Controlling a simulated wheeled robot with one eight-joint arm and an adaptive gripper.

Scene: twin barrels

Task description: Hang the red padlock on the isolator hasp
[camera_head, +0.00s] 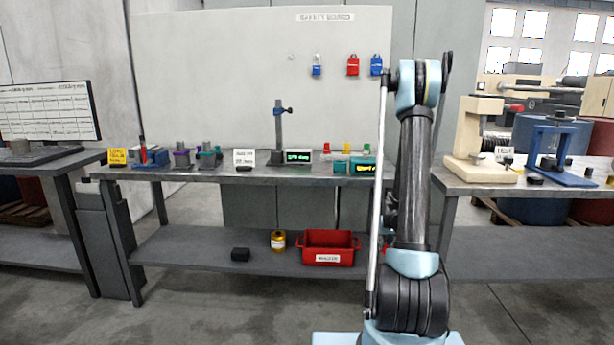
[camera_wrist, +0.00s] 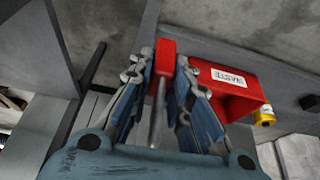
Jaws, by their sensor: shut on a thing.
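My gripper (camera_wrist: 165,68) is shut on a narrow red thing (camera_wrist: 166,54) with a grey metal part (camera_wrist: 157,112) running back between the fingers. It looks like a red padlock seen edge-on, but I cannot be sure. In the head view my arm hides the gripper. Another red padlock (camera_head: 352,66) hangs on the safety board (camera_head: 240,60), between two blue padlocks (camera_head: 316,68) (camera_head: 376,66). I cannot make out the isolator hasp in either view.
A red bin (camera_head: 328,247) with a white label stands on the lower shelf (camera_head: 195,250); in the wrist view it (camera_wrist: 225,83) is close beside my gripper. A yellow canister (camera_head: 278,240) and a black block (camera_head: 241,254) are left of it. The workbench (camera_head: 215,177) above holds several fixtures.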

